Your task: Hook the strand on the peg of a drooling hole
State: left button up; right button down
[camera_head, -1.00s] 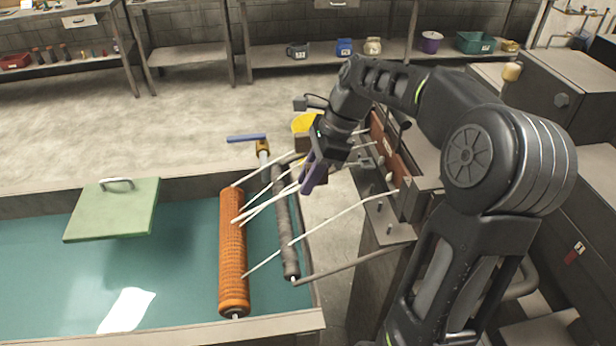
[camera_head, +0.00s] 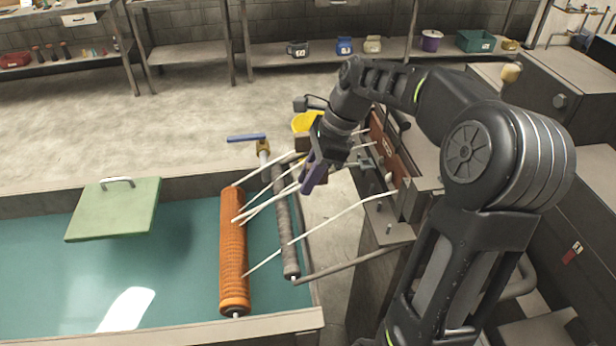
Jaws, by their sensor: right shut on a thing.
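My right gripper (camera_head: 308,186) is near the middle of the view, over the gap between the tank and the machine on the right. It is shut on a white strand (camera_head: 268,203), which runs left to the orange mesh roller (camera_head: 233,255). Several other white strands run from the orange roller over the grey roller (camera_head: 284,225) toward the brown plate (camera_head: 390,150) with holes and pegs on the machine. The near strand (camera_head: 335,221) reaches the machine's front end. My gripper and forearm hide part of the plate, so the hole and peg by the strand cannot be told. My left gripper is not in view.
The tank (camera_head: 180,255) holds teal liquid, with a green lid (camera_head: 113,210) at its left. A blue-handled valve (camera_head: 248,138) and a yellow bucket (camera_head: 303,122) stand behind the rollers. Grey machine cabinets (camera_head: 570,90) stand at right. The floor at the back is clear.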

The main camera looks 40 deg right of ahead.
jog(key=shift+f+b, duration=0.75)
jog(key=shift+f, duration=0.9)
dwell(1.3)
jog(key=c, duration=1.2)
grip_release()
jog(key=shift+r, duration=0.15)
jog(key=v, duration=0.7)
jog(key=shift+s+d+r+b, duration=0.1)
jog(key=shift+r+b, duration=0.15)
jog(key=shift+b, duration=0.1)
